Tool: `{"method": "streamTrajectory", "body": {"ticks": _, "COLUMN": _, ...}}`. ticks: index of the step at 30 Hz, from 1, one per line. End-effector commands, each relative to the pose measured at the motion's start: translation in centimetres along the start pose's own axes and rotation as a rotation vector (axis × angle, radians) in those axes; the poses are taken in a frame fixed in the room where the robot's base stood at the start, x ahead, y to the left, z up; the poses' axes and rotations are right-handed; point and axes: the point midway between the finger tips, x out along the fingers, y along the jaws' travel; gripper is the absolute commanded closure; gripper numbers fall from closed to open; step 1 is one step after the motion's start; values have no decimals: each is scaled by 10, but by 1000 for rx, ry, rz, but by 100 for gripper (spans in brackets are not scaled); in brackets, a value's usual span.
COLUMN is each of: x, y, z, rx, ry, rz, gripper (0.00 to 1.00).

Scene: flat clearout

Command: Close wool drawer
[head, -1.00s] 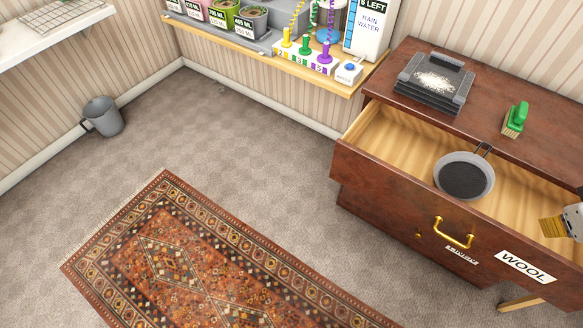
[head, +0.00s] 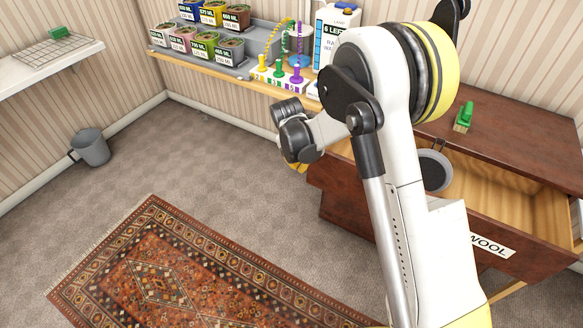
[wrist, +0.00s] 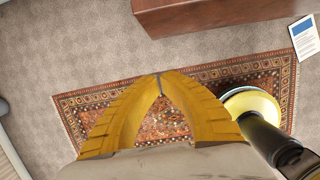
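The wool drawer (head: 345,203) stands pulled out of the dark red-brown cabinet (head: 520,140), with its WOOL label (head: 492,246) partly covered by my arm. Its handle is hidden behind my arm. A pan (head: 434,170) lies inside it, partly hidden. In the head view my gripper is mostly hidden behind my wrist, left of the drawer front. In the wrist view my gripper (wrist: 159,80) has its yellow fingers meeting at the tips, with nothing between them. A brown wooden front (wrist: 215,18) shows at the top there, apart from the fingers.
A green-handled brush (head: 464,117) stands on the cabinet top. A patterned rug (head: 190,265) lies on the carpet in front. A grey mug-like bin (head: 90,147) stands by the left wall. The carpet left of the drawer is clear.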

Motion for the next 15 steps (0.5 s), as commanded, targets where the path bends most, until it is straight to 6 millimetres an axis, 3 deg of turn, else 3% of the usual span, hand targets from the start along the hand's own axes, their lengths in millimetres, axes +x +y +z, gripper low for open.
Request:
{"method": "streamTrajectory", "body": {"ticks": 12, "x": 91, "y": 0, "z": -1, "rx": 3, "ry": 0, "rz": 1, "gripper": 100}}
{"method": "streamTrajectory", "body": {"ticks": 15, "x": 91, "y": 0, "z": 18, "rx": 5, "ry": 0, "rz": 1, "gripper": 100}}
